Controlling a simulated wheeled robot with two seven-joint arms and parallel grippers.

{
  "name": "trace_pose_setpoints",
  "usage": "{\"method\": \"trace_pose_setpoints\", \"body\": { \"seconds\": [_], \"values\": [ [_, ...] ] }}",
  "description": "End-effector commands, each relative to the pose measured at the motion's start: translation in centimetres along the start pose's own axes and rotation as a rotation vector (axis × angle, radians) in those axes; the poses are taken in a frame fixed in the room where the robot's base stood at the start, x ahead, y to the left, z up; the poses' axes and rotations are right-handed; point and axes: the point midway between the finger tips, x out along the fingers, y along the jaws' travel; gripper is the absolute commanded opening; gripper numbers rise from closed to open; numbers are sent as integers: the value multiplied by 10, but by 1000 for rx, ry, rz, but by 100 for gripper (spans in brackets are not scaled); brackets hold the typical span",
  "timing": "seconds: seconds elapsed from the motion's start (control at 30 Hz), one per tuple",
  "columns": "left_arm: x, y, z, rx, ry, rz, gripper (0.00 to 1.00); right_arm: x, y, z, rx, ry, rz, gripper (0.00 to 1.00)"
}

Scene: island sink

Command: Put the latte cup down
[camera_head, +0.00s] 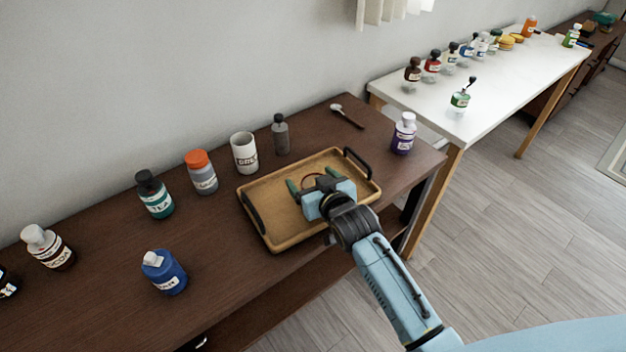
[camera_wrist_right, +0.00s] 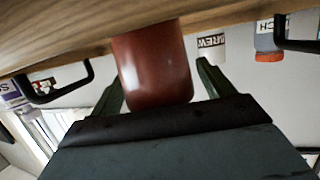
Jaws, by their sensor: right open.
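The latte cup, a reddish-brown cup (camera_wrist_right: 153,65), shows large in the right wrist view, which is upside down. Its base meets the wooden tray surface. My right gripper (camera_head: 313,181) is over the tan tray (camera_head: 277,239) in the head view. Its dark green fingers are open, one on each side of the cup, and gaps show beside the cup in the wrist view. In the head view only a thin reddish rim shows between the fingers; the gripper body hides the rest. My left gripper is not in view.
Behind the tray stand a white mug (camera_head: 244,153) and a grey bottle (camera_head: 280,134). An orange-lidded jar (camera_head: 201,173) is left of them. A purple-labelled bottle (camera_head: 403,134) and a spoon (camera_head: 347,116) are to the right. The tray has raised black handles.

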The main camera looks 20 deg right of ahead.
Motion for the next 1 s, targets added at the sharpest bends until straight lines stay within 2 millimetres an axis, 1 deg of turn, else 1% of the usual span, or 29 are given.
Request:
{"method": "trace_pose_setpoints", "body": {
  "seconds": [0.1, 0.17, 0.27, 0.43, 0.6, 0.7, 0.83, 1.0],
  "values": [
    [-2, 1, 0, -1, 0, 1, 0, -2, 0, -5, 0, 1, 0, 80],
    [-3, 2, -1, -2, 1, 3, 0, -8, 0, -3, 0, -2, 0, 80],
    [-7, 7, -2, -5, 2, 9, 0, -23, 0, -3, 0, -2, 0, 80],
    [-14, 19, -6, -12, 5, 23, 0, -61, 0, -3, 1, -2, 0, 80],
    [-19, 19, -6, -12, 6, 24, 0, -94, 0, -4, 0, -2, 0, 80],
    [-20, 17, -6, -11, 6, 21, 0, -107, 0, -3, 0, -2, 0, 80],
    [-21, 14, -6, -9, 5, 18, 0, -118, 0, -3, 0, 0, 1, 80],
    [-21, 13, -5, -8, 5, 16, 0, -121, 0, -3, 0, 0, 1, 80]
  ]
}}
